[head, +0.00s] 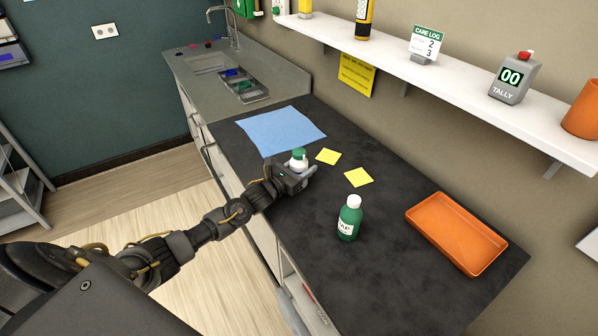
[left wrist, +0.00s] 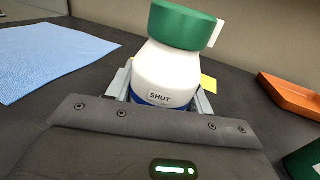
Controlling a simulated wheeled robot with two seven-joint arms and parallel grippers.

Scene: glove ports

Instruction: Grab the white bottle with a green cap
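The white bottle with a green cap (head: 298,163) stands near the left edge of the dark counter. My left gripper (head: 297,178) is at it, with one finger on each side of its lower body. In the left wrist view the bottle (left wrist: 166,72) fills the space between the fingers, its "SHUT" label and a blue band showing. Whether the fingers press on it or stand just clear is not plain. The bottle's base is hidden by the gripper. My right gripper is not in view.
A green bottle with a white cap (head: 349,218) stands nearer on the counter. An orange tray (head: 455,233) lies to the right. Two yellow notes (head: 328,156) and a blue cloth (head: 281,131) lie flat around the gripper. A white shelf (head: 440,75) runs along the wall.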

